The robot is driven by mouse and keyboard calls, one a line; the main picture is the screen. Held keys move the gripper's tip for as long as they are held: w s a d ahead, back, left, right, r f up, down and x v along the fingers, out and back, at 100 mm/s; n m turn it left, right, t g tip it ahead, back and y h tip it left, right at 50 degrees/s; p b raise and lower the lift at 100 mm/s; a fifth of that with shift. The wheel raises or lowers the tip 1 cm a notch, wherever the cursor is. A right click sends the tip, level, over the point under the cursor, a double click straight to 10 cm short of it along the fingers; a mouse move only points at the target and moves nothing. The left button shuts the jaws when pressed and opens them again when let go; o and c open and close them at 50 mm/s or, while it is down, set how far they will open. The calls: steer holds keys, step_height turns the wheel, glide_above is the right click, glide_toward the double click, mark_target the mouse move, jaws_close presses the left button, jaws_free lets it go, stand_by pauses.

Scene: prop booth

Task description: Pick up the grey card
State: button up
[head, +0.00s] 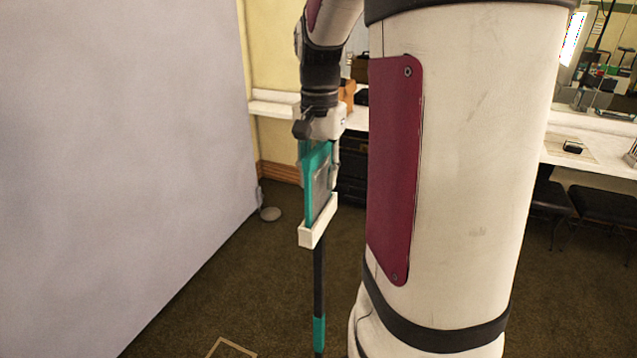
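A narrow stand (318,285) with a dark pole and a teal lower section carries a small white holder (312,235) at its top. A teal panel (308,185) stands upright in the holder. A grey card (321,188) stands against the panel's right side, also upright in the holder. My gripper (328,165) points down over the top of the panel and card, with a pale finger along the card's right edge. The other finger is hidden or hard to make out, so I cannot tell whether the gripper touches or grips the card.
A large pale grey wall panel (110,150) fills the left side. A white counter (275,104) runs along the back, with dark stools (602,206) under its right part. My own body blocks the centre right.

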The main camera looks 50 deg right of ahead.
steer(key=shift+f, duration=0.25)
stand_by(0.3)
steer(key=shift+c, duration=0.6)
jaws_close()
